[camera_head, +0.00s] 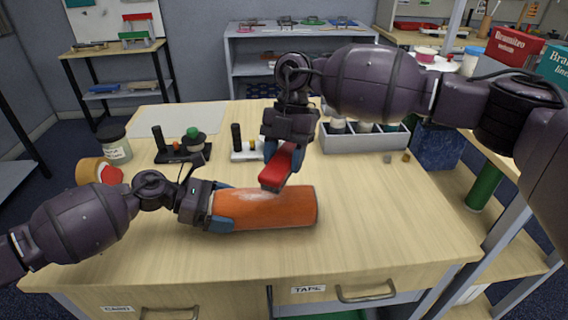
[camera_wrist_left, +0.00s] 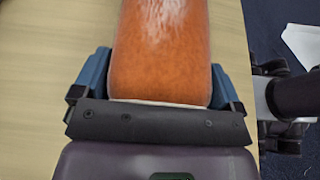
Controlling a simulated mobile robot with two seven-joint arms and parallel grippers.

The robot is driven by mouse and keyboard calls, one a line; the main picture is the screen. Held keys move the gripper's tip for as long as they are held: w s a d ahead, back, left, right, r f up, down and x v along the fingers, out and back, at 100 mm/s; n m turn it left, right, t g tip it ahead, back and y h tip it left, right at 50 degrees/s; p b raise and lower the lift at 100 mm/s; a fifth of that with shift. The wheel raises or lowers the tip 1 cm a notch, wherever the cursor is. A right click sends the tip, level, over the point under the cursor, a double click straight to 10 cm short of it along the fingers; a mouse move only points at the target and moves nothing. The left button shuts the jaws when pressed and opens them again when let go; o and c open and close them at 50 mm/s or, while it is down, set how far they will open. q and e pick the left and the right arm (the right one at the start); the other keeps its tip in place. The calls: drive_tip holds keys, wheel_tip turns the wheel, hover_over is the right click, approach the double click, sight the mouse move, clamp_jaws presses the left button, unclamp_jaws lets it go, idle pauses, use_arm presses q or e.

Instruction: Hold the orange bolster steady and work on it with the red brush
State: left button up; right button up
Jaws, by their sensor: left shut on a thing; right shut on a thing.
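The orange bolster (camera_head: 275,210) lies on its side near the front middle of the table. It also fills the upper middle of the left wrist view (camera_wrist_left: 160,55), with a whitish patch at the top. My left gripper (camera_head: 222,210) is shut on the bolster's left end, with a blue finger on each side; the fingers also show in the left wrist view (camera_wrist_left: 158,88). My right gripper (camera_head: 284,155) is shut on the red brush (camera_head: 283,167) above the bolster. The brush is tilted, and its lower end is at the bolster's upper side, by a pale patch; I cannot tell if they touch.
A labelled jar (camera_head: 114,143), a white sheet (camera_head: 178,119) and two small stands, one black (camera_head: 180,157) and one white (camera_head: 245,155), are behind on the left. A grey divided tray (camera_head: 365,143) and a blue block (camera_head: 435,146) stand back right. The table's right front is clear.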

drive_tip(key=shift+r, duration=1.55)
